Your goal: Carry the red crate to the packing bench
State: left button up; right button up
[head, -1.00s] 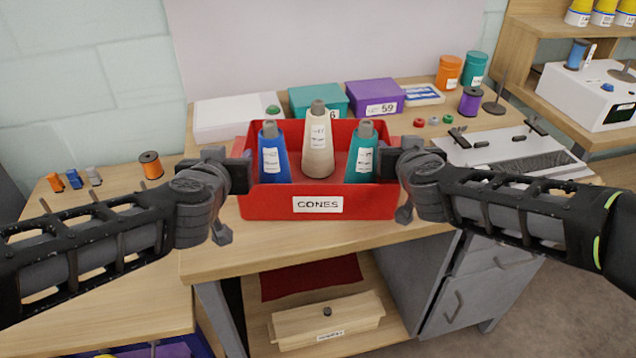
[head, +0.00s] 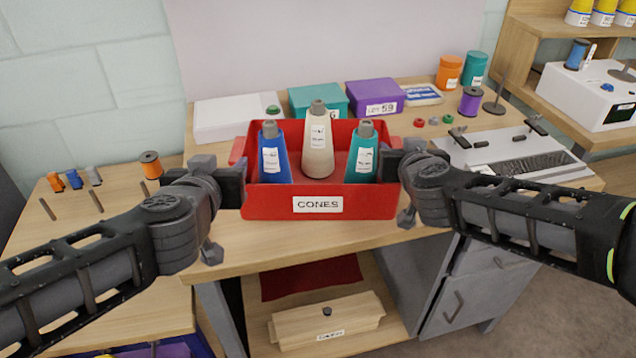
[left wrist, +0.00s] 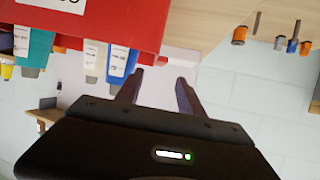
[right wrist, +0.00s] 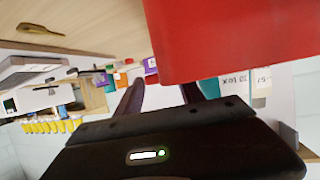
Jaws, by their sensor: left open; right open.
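The red crate (head: 270,207), labelled CONES, sits on the wooden bench (head: 225,262). It holds a blue cone (head: 273,162), a cream cone (head: 318,150) and a teal cone (head: 361,160), all upright. My left gripper (head: 238,186) is open at the crate's left end, just in front of its red left handle (head: 238,150). The left wrist view shows the open fingers (left wrist: 158,78) empty beside the crate.
Behind the crate are a teal box (head: 318,100), a purple box (head: 374,97) and a white box (head: 225,115). A white board with clips (head: 480,150) lies to the right. A lower table with spools (head: 150,165) is at left. Below is an open shelf with a wooden box (head: 325,320).

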jog(key=v, duration=1)
jog(key=shift+s, duration=0.2)
